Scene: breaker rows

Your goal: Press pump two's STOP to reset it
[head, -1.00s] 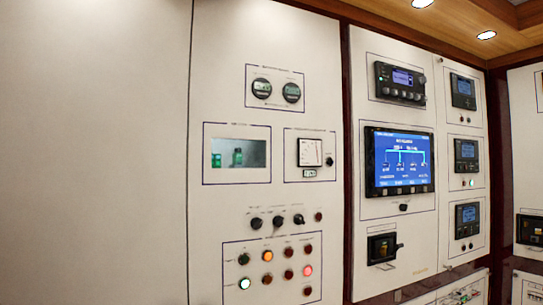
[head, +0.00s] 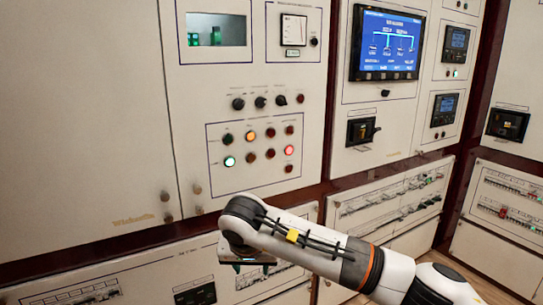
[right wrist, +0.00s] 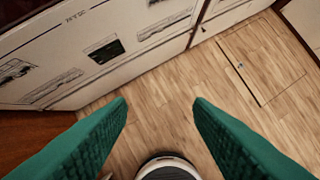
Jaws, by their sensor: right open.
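One is lit green (head: 229,161), one amber (head: 250,136) and one red (head: 289,150); the others look dark. The labels are too small to read, so I cannot tell which is pump two's STOP. My right gripper (right wrist: 160,102) is open and empty in the right wrist view, its green fingers over the floor. In the head view my right wrist is below the panel, apart from it, and hides most of the gripper.
A row of dark knobs (head: 260,102) sits above the button panel. A blue screen (head: 388,43) is to the right. A dark red ledge (head: 345,188) runs below the upper cabinets, above the lower breaker panels (head: 388,208). Wood floor (right wrist: 160,110) is clear below.

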